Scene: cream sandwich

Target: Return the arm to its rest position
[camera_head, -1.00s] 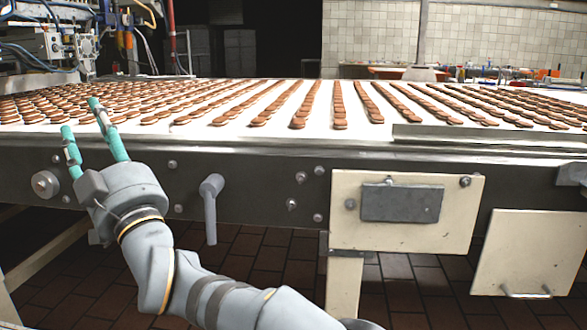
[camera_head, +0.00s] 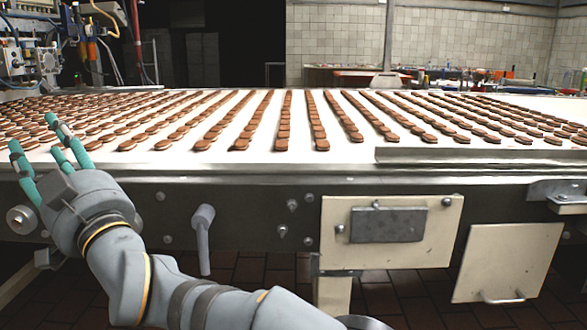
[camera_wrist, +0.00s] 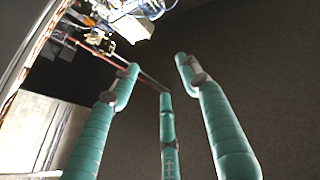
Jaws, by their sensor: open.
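My gripper (camera_head: 40,140) is at the left of the head view, in front of the conveyor's near edge. Its teal fingers are spread apart and point up and to the left, with nothing between them. In the wrist view three fingers of my gripper (camera_wrist: 158,80) stand apart and empty against a dark, plain background. My grey arm (camera_head: 170,290) runs from the lower middle up to the gripper. The gripper overlaps the conveyor's side in the picture; I cannot tell the exact gap.
The white conveyor (camera_head: 345,158) carries many rows of brown sandwich cookies (camera_head: 320,128). A grey lever (camera_head: 202,235) sticks out of its side, right of my gripper. A cream panel (camera_head: 440,235) hangs on the front. Machinery (camera_head: 35,62) stands at the back left.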

